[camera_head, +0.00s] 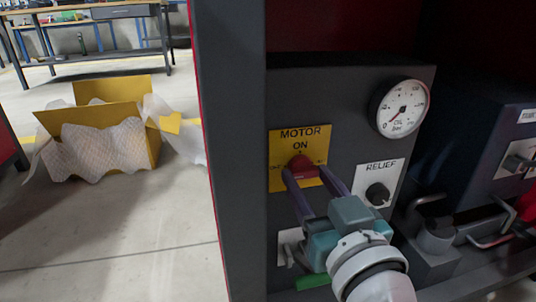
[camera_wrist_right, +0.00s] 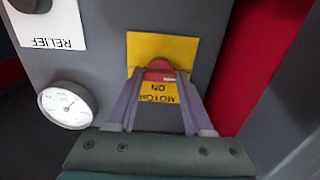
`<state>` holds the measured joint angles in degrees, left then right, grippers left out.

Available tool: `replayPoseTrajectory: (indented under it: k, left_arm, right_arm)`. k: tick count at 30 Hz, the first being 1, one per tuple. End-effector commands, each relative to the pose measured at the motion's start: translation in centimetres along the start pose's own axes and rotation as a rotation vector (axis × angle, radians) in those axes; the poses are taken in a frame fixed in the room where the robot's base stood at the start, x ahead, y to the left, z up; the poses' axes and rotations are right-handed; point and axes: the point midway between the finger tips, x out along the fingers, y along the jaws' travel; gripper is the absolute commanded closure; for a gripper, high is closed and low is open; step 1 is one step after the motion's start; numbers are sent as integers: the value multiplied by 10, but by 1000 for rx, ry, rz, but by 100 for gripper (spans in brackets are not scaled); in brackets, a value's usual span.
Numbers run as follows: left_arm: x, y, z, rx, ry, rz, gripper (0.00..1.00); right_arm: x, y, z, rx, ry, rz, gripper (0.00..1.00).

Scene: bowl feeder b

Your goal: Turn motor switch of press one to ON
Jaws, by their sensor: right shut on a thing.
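The motor switch (camera_head: 301,165) is a red knob on a yellow plate (camera_head: 283,178) marked MOTOR ON, on the grey front of a press. My right gripper (camera_head: 307,176) has its two purple fingers on either side of the red knob and is shut on it. In the right wrist view the red knob (camera_wrist_right: 160,72) sits between the fingertips, with the plate (camera_wrist_right: 178,47) upside down behind it. The fingers hide part of the knob, and its exact turn angle is hard to tell. My left gripper is not in view.
A RELIEF knob (camera_head: 377,194) and a round gauge (camera_head: 402,107) are to the right of the switch. A grey upright post (camera_head: 232,120) stands to the left. A yellow box (camera_head: 100,122) with wrapping lies on the floor at far left.

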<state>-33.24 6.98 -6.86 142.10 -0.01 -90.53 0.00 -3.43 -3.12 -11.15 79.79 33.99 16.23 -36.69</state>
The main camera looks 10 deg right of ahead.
Motion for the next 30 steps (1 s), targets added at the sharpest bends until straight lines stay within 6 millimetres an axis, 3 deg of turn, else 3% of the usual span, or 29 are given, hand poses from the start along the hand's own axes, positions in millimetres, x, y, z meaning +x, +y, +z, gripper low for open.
replayPoseTrajectory:
  k: [3,14,30]
  left_arm:
    - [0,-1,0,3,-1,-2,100]
    - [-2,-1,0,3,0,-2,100]
    - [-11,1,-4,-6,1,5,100]
  right_arm:
    - [0,0,0,0,0,0,100]
    - [0,0,0,45,0,0,100]
    - [0,0,0,468,-1,-1,100]
